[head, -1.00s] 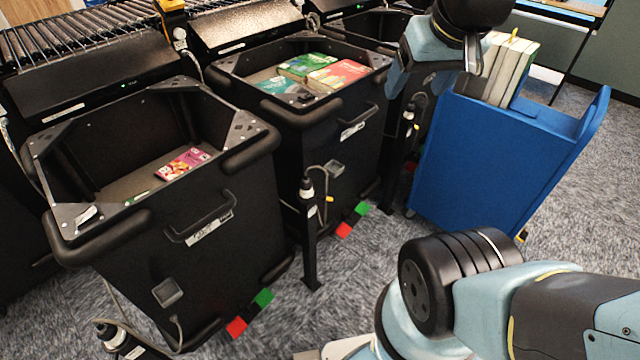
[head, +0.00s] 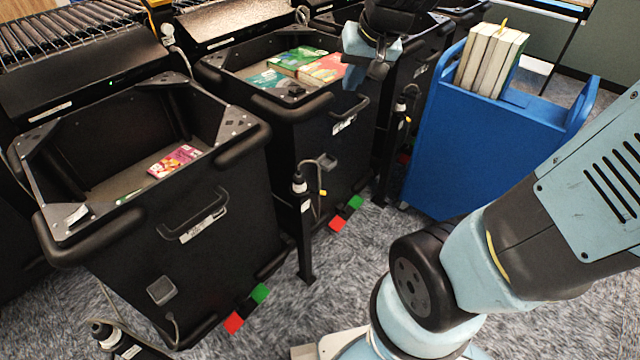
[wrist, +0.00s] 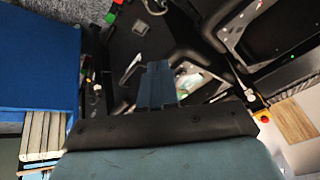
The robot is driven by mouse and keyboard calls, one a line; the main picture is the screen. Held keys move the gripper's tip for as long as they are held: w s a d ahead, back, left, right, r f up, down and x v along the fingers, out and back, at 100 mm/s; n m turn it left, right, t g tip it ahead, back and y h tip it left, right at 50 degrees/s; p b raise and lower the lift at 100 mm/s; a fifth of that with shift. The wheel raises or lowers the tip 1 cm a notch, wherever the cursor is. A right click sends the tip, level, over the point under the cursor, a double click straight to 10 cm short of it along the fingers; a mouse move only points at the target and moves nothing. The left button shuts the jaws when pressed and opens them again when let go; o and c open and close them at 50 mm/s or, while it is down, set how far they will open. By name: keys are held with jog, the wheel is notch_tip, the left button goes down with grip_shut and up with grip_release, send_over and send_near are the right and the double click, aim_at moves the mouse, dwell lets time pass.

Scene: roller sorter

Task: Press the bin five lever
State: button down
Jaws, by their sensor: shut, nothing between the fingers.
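Black bins stand in a row. The near bin (head: 130,250) holds a pink book, and the second bin (head: 310,135) holds several books. Red-and-green foot levers stick out at the bin bases: a near lever (head: 246,308) and a middle lever (head: 345,214). A further one is mostly hidden. A red-and-green lever (wrist: 112,11) also shows at the top of the wrist view. I cannot read which bin is five. My gripper (head: 357,76) is shut and empty, above the second bin's right corner. Its shut fingers (wrist: 158,80) show in the wrist view.
A blue book cart (head: 480,150) with several upright books (head: 490,60) stands right of the bins. Thin black posts (head: 303,230) with cables stand between the bins. A roller conveyor (head: 70,35) runs behind. Carpet in front is partly clear.

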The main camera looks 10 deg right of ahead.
jog(key=w+a+f+m, duration=0.1)
jog(key=w+a+f, duration=0.1)
jog(key=w+f, duration=0.45)
jog(key=m, duration=0.1)
send_over(318, 192)
jog(key=s, duration=0.2)
notch_tip(318, 192, down, 8)
jog(key=w+f+m+h, duration=0.1)
jog(key=w+f, duration=0.1)
jog(key=f, duration=0.7)
jog(key=w+d+f+g+h, duration=0.1)
jog(key=w+f+h, duration=0.1)
jog(key=f, duration=0.7)
jog(key=shift+f+m+h, duration=0.3)
jog(key=shift+f+m, duration=0.05)
jog(key=shift+m, duration=0.05)
jog(key=shift+d, duration=0.15)
notch_tip(318, 192, down, 10)
jog(key=shift+s, duration=0.25)
